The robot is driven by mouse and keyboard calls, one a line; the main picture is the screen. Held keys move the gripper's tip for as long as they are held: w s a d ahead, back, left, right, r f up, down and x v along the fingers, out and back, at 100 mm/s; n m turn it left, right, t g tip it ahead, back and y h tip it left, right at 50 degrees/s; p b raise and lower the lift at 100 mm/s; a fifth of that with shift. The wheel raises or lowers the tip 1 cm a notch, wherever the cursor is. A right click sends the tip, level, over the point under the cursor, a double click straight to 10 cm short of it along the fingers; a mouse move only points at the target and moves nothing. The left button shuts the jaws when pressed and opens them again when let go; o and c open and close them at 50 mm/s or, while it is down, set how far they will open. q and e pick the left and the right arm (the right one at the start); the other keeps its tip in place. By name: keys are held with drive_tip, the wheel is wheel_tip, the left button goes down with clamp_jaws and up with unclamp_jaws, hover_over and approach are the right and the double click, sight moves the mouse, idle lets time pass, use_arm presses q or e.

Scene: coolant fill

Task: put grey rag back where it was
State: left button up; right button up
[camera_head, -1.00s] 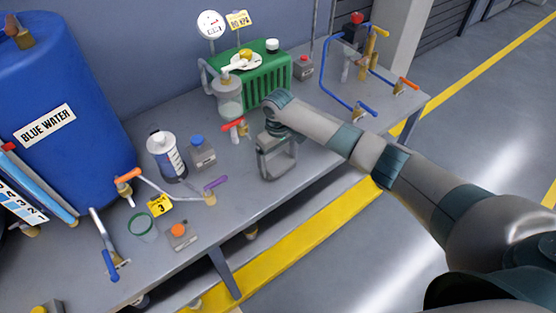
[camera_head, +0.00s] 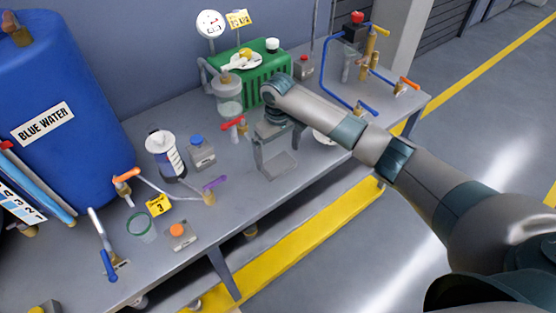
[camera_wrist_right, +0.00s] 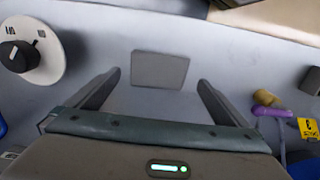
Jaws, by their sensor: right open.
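The grey rag (camera_head: 281,165) lies flat as a small square on the grey workbench, near its front edge. It also shows in the right wrist view (camera_wrist_right: 160,70), just past and between the fingertips, with bare bench around it. My right gripper (camera_head: 279,152) is open and empty above the rag, pointing down. In the wrist view its two fingers (camera_wrist_right: 159,80) are spread wide, with a gap on each side of the rag. My left gripper is not in view.
A white disc (camera_wrist_right: 32,52) with a black knob lies beside the gripper, partly behind my arm in the head view.

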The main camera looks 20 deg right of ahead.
sight(278, 164)
wheel_tip(278, 164, up, 8)
drive_tip(key=b, duration=0.1)
drive_tip(key=shift+b, duration=0.3)
drive_tip(key=shift+f, duration=0.1)
idle(0.5)
